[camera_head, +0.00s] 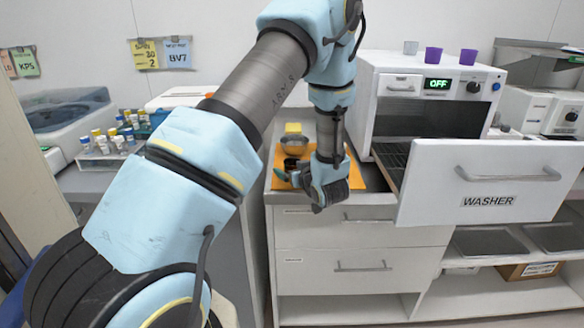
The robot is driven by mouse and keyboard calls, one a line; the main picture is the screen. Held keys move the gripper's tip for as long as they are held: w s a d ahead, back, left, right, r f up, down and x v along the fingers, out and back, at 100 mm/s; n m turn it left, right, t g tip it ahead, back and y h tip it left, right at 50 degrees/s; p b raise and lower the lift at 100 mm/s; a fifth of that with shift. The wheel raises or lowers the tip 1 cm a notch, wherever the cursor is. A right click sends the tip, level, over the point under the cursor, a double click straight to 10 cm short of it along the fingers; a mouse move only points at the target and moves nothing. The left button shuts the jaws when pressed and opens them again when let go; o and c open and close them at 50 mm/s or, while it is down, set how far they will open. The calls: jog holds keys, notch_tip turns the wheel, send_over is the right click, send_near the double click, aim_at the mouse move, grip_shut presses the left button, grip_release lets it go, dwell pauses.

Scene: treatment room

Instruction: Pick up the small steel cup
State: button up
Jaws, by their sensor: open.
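On the orange mat (356,180) on the counter, a round steel bowl (294,142) stands towards the back. A smaller dark, metallic cup-like thing (290,163) stands in front of it, left of my gripper; it is too small to be sure that it is the steel cup. My gripper (318,206) hangs low over the front of the mat, pointing down near the counter's front edge. It is open, and I see nothing held in it. My wrist hides the middle of the mat.
The washer's door (490,180) stands open at right, jutting forward. A vial rack (108,158) stands at left.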

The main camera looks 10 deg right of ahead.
jog(key=c, duration=1.4)
